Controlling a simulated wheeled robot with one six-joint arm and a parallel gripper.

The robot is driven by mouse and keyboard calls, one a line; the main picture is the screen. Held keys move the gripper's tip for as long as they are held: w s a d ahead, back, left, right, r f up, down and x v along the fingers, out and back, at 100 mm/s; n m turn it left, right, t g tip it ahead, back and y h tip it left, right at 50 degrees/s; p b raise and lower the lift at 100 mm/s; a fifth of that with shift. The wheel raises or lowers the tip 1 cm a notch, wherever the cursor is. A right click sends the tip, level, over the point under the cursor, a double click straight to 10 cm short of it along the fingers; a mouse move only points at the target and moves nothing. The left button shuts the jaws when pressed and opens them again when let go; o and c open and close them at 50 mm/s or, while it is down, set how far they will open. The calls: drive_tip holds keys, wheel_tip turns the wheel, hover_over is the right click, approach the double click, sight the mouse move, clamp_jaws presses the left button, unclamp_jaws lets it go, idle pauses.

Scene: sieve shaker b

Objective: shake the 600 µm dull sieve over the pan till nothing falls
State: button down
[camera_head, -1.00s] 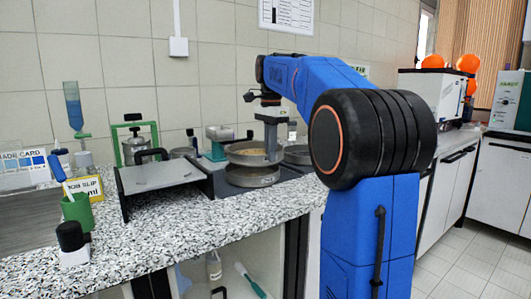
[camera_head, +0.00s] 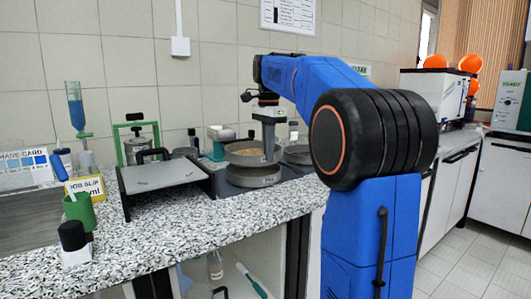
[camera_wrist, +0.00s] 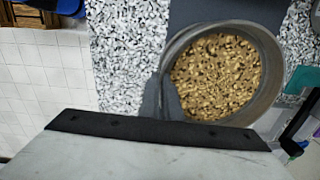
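The dull grey sieve (camera_head: 246,159) is held level by my gripper (camera_head: 268,150) above the counter. In the wrist view, the sieve (camera_wrist: 274,104) is full of brown-gold grains (camera_wrist: 222,75), and one dark finger of my gripper (camera_wrist: 172,98) shows at its left rim. My gripper appears shut on the sieve's wall. A second round dull pan (camera_head: 253,178) is directly beneath the sieve on a dark mat; the gap between them is small. The mesh underside and anything falling are hidden.
Another round metal sieve or pan (camera_head: 298,155) stands just right of the held one. A grey board on black supports (camera_head: 160,176) stands to the left. A green-based device (camera_head: 219,143) is behind. A green cup (camera_head: 80,210) and black-capped jar (camera_head: 73,240) stand at the left front.

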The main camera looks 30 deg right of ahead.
drive_tip(key=shift+s+d, duration=0.15)
drive_tip(key=shift+d, duration=0.45)
drive_tip(key=shift+w+a, duration=0.2)
drive_tip(key=shift+a, duration=0.4)
drive_tip(key=shift+w+a, duration=0.15)
drive_tip(key=shift+a, duration=0.4)
drive_tip(key=shift+s+d, duration=0.2)
drive_tip(key=shift+d, duration=0.4)
drive_tip(key=shift+s+d, duration=0.15)
drive_tip(key=shift+d, duration=0.4)
drive_tip(key=shift+w+a, duration=0.2)
drive_tip(key=shift+a, duration=0.4)
drive_tip(key=shift+w+a, duration=0.15)
drive_tip(key=shift+a, duration=0.4)
